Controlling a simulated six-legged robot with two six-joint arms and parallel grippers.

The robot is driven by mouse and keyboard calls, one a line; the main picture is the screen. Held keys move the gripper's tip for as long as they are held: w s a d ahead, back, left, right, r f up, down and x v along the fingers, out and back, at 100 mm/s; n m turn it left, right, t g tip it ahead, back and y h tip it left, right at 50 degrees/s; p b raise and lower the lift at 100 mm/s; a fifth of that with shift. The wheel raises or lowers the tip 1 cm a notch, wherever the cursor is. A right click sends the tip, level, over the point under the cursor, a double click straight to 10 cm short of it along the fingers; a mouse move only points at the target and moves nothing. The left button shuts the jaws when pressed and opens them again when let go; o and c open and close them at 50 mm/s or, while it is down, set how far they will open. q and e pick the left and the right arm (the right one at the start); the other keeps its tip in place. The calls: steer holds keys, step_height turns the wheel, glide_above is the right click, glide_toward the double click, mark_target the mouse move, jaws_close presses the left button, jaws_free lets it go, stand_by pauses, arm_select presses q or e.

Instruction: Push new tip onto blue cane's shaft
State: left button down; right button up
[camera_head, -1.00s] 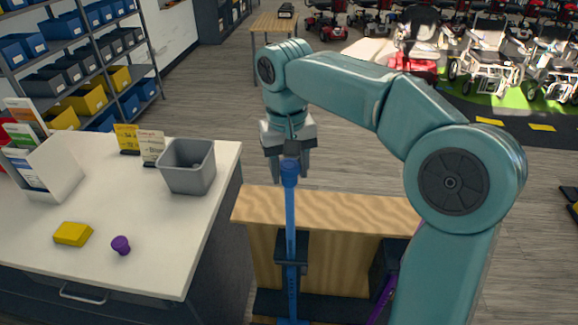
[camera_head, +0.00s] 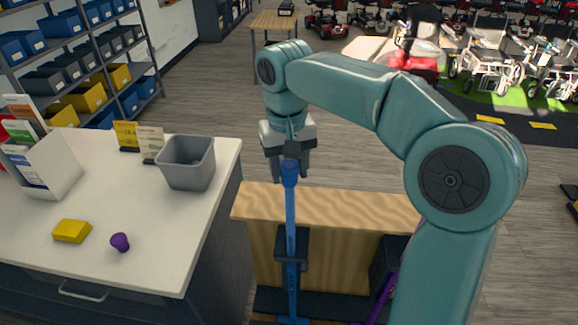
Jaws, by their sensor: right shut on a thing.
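The blue cane (camera_head: 291,220) stands upright in a dark clamp on the wooden stand, with its shaft end up. My right gripper (camera_head: 289,160) is directly above the shaft's top end, fingers pointing down on either side of it. It is shut on a small dark tip (camera_head: 290,149), mostly hidden between the fingers. The tip appears to meet the top of the shaft; how far it sits on it cannot be told. A purple tip (camera_head: 120,242) lies on the white counter at left. My left gripper is not in view.
The counter (camera_head: 150,265) also holds a yellow block (camera_head: 72,231), a grey bin (camera_head: 187,163), small price cards and a leaflet holder (camera_head: 45,165). A purple cane (camera_head: 383,297) leans in the wooden stand (camera_head: 340,206), right of the blue one. Open floor lies behind.

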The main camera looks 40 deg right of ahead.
steer(key=shift+f, duration=0.35)
steer(key=o, duration=1.6)
steer(key=shift+c, duration=0.2)
steer(key=shift+r+p, duration=1.05)
steer(key=shift+r, duration=3.5)
steer(key=shift+s, duration=0.15)
